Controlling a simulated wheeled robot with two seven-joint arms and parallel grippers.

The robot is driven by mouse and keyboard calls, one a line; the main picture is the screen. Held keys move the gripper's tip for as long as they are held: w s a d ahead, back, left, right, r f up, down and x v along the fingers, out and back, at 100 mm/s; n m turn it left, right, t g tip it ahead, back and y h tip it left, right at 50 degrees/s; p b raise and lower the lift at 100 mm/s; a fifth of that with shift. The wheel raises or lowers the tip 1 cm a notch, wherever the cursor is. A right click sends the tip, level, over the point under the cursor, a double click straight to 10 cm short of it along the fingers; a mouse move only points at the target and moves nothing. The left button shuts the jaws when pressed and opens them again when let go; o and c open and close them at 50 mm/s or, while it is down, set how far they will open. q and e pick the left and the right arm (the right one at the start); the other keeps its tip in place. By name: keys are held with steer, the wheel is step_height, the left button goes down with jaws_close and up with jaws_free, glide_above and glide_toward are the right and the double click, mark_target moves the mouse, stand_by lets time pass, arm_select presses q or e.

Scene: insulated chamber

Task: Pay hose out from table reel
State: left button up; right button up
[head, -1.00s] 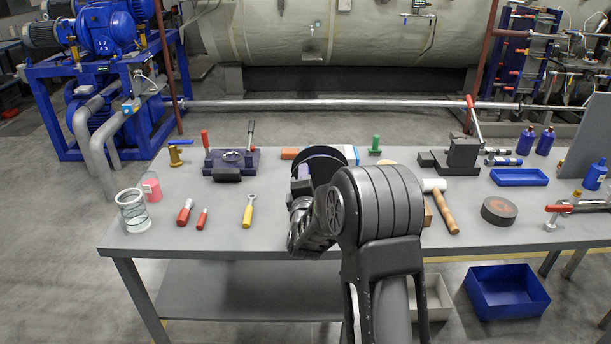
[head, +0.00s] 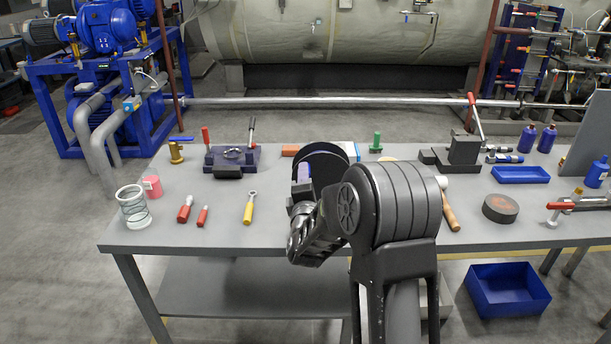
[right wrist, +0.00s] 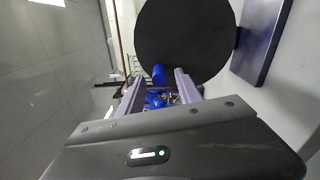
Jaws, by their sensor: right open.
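The table reel shows as a dark round disc (head: 322,163) at the back middle of the table, partly hidden behind my right arm. In the right wrist view the black disc (right wrist: 185,40) fills the upper middle. My right gripper (right wrist: 158,78) is open, with its two lavender fingers apart and nothing seen between them. The fingers point toward the disc's lower edge; I cannot tell whether they touch it. In the head view the gripper (head: 303,173) is at the disc's left side, mostly hidden. I cannot make out the hose or its end. My left gripper is not in view.
A hammer (head: 449,212) lies right of my arm.

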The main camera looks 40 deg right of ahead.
steer(key=v, duration=0.5)
steer(key=shift+w, duration=0.1)
stand_by(0.4)
steer(key=s+a+f+m+g+y, duration=0.25)
steer(key=a+f+m+y, duration=0.3)
steer(key=a+f, duration=0.55)
steer(key=s+a+f+m+g+y, duration=0.25)
steer(key=a+f+m+y, duration=0.3)
steer(key=a+f, duration=0.6)
steer(key=s+a+f+m+g+y, duration=0.1)
steer(key=s+a+f+g, duration=0.2)
steer(key=s+a+f, duration=0.2)
steer(key=s+a+f+m+g+y, duration=0.1)
steer(key=s+a+f+g, duration=0.2)
steer(key=s, duration=0.8)
steer(key=s+a+f+m+g+y, duration=0.1)
steer(key=s+a+f+g+y, duration=0.1)
steer(key=s+a+f, duration=0.5)
step_height(320, 180, down, 3)
steer(key=shift+s+a+r+m+g, duration=0.2)
steer(key=shift+s+a+m+g, duration=0.15)
steer(key=shift+a, duration=0.25)
